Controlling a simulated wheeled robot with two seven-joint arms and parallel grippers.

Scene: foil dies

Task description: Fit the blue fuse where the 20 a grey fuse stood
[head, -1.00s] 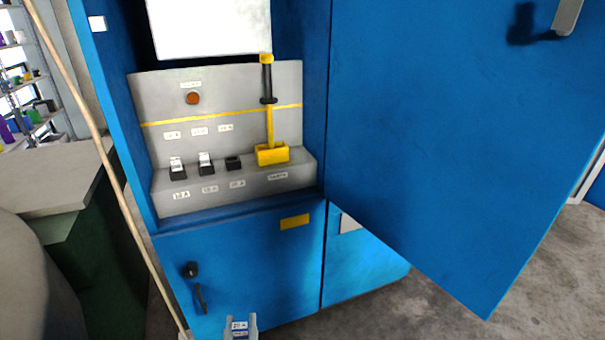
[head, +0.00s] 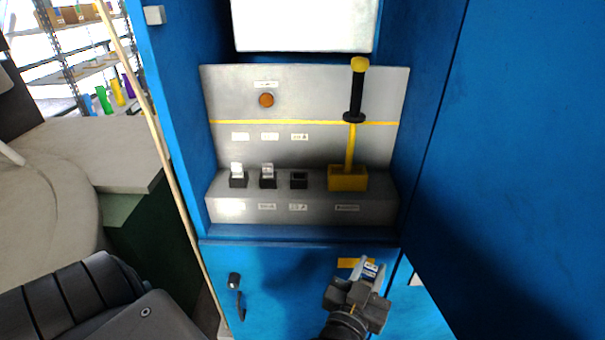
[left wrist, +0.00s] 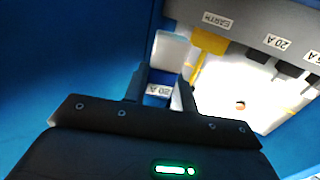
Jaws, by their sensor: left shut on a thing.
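My left gripper (head: 369,267) is shut on the blue fuse (head: 370,271), which has a white label. It holds the fuse in front of the cabinet's lower front, below and right of the fuse ledge. On the grey ledge, the rightmost black fuse holder (head: 299,180) is empty. The left holder (head: 238,183) and the middle holder (head: 267,183) each carry a white-topped fuse. My right gripper is not in view.
A yellow lever (head: 350,148) with a black grip stands upright right of the empty holder, on a yellow base. The open blue door (head: 510,150) bounds the right side. A pale pole (head: 160,130) leans at the cabinet's left edge. Space before the ledge is clear.

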